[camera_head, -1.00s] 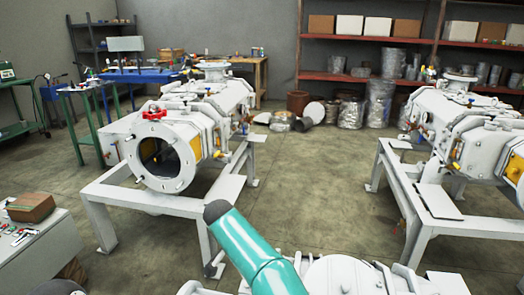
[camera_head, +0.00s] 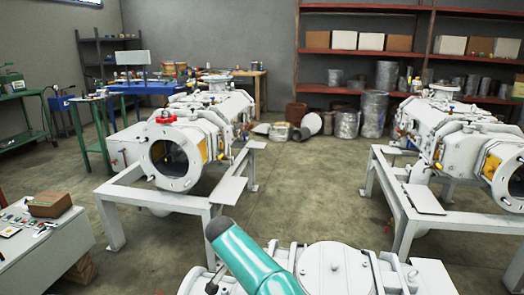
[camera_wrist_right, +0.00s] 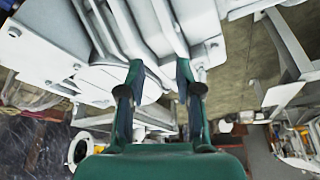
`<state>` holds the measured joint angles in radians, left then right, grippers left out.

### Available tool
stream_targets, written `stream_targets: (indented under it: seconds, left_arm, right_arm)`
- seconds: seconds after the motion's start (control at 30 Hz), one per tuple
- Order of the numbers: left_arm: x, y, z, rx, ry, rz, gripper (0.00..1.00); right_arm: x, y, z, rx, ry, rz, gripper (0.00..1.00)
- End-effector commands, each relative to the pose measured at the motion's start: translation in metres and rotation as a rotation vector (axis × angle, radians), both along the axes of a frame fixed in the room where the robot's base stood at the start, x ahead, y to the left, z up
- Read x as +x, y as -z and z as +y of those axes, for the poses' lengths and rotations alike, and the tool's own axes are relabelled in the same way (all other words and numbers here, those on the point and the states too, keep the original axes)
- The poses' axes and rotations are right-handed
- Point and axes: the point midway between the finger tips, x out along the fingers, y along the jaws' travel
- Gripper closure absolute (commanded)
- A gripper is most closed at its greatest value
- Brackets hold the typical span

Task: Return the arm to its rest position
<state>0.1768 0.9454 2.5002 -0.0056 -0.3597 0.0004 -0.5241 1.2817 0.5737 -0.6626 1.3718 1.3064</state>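My right gripper (camera_wrist_right: 160,72) shows in the right wrist view with its two dark green fingers apart and nothing between them. Behind the fingers are white machine surfaces (camera_wrist_right: 205,30); I cannot tell whether the fingertips touch them. In the head view a teal arm link of mine (camera_head: 250,268) rises from the bottom middle, beside a white machine (camera_head: 335,268) at the bottom edge. No gripper shows in the head view, and my left gripper is in neither view.
A white vacuum machine (camera_head: 180,165) on a frame stands left of centre, another (camera_head: 450,135) at right. A control console (camera_head: 40,245) carrying a brown box (camera_head: 49,204) is at lower left. Metal canisters (camera_head: 347,124) stand by red shelving (camera_head: 318,88). Floor (camera_head: 310,180) between the machines is clear.

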Motion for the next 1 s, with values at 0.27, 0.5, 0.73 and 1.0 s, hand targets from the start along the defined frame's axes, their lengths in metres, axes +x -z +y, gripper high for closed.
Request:
stream_targets:
  seconds: [0.27,0.5,0.73,1.0]
  left_arm:
    - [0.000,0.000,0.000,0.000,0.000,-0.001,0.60]
    - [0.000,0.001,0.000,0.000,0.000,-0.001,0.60]
    - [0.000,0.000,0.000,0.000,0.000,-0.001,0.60]
    - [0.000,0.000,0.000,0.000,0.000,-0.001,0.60]
  right_arm:
    - [-0.003,0.055,-0.016,0.041,-0.139,0.088,0.66]
    - [-0.024,0.120,-0.036,0.127,-0.297,0.179,0.66]
    - [-0.091,0.201,-0.070,0.299,-0.467,0.259,0.66]
    - [-0.208,0.252,-0.112,0.469,-0.543,0.245,0.66]
